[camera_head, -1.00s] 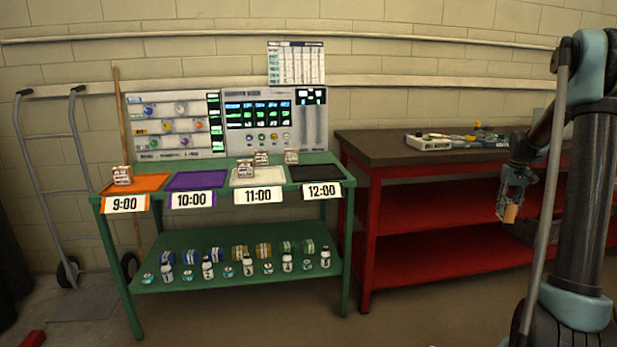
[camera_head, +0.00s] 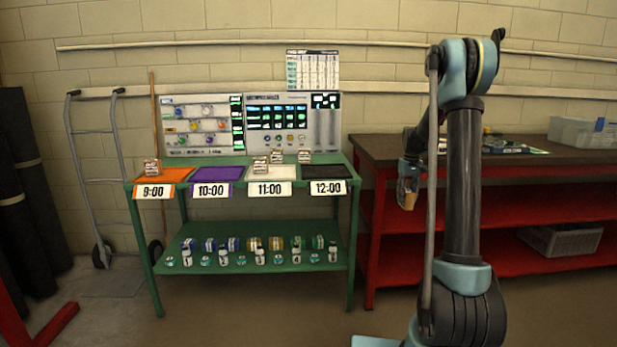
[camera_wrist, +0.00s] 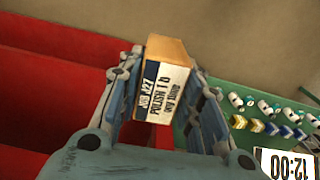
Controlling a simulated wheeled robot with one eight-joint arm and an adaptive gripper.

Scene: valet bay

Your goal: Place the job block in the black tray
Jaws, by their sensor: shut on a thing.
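The job block (camera_wrist: 165,87) is a small tan block with a white label reading "JOB #27" and "POLISH". My gripper (camera_wrist: 160,100) is shut on it, with a finger on each side. In the head view my gripper (camera_head: 408,186) holds the block (camera_head: 406,194) in the air in front of the red bench, right of the green table. The black tray (camera_head: 325,173) lies at the right end of the green table's top, behind the 12:00 sign. A small block (camera_head: 304,157) stands at its back left edge.
The white tray (camera_head: 284,173) with blocks, the purple tray (camera_head: 219,174) and the orange tray (camera_head: 176,176) with a block stand to the left. Bottles and rolls fill the green lower shelf (camera_head: 190,283). The red bench (camera_head: 560,210) stands to the right.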

